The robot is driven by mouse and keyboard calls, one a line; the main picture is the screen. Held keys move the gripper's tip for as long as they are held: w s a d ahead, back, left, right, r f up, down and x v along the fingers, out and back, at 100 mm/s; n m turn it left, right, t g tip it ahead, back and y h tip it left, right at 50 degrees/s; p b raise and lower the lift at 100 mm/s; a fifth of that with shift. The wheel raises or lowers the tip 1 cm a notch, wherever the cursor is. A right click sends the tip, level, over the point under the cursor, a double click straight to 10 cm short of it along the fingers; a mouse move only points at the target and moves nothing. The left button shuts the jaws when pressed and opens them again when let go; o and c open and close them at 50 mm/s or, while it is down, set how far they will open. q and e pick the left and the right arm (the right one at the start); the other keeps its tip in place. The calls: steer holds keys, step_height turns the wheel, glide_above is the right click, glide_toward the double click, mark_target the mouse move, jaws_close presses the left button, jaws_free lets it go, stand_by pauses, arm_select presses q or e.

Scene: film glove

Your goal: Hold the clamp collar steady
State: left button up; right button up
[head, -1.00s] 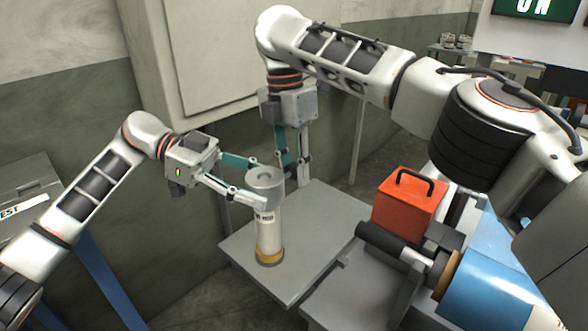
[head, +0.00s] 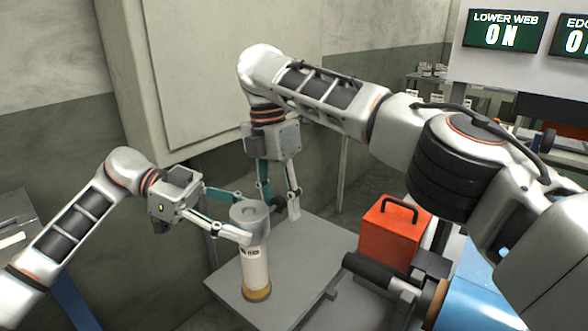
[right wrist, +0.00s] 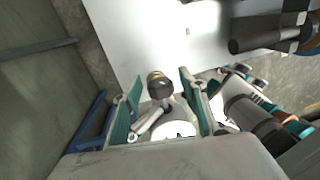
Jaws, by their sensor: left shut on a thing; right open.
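The grey clamp collar (head: 249,213) sits at the top of an upright white post (head: 255,263) with a printed band and a yellow-brown foot. My left gripper (head: 243,220) reaches in from the left and is shut on the collar, one finger on its far side and one on its near side. My right gripper (head: 280,203) is open, fingers pointing down, behind and slightly right of the collar, holding nothing.
The post stands on a grey table (head: 225,282). A red box (head: 388,235) with a black handle is to the right, near a dark roller (head: 375,272) and a blue cylinder (head: 478,290). A wall panel is behind; green display screens (head: 505,30) hang at back right.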

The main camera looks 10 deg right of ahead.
steer(key=shift+w+t, duration=0.1)
steer(key=shift+t, duration=0.2)
steer(key=shift+d+t+y, duration=0.1)
steer(key=shift+t+y, duration=0.3)
steer(key=shift+y, duration=0.2)
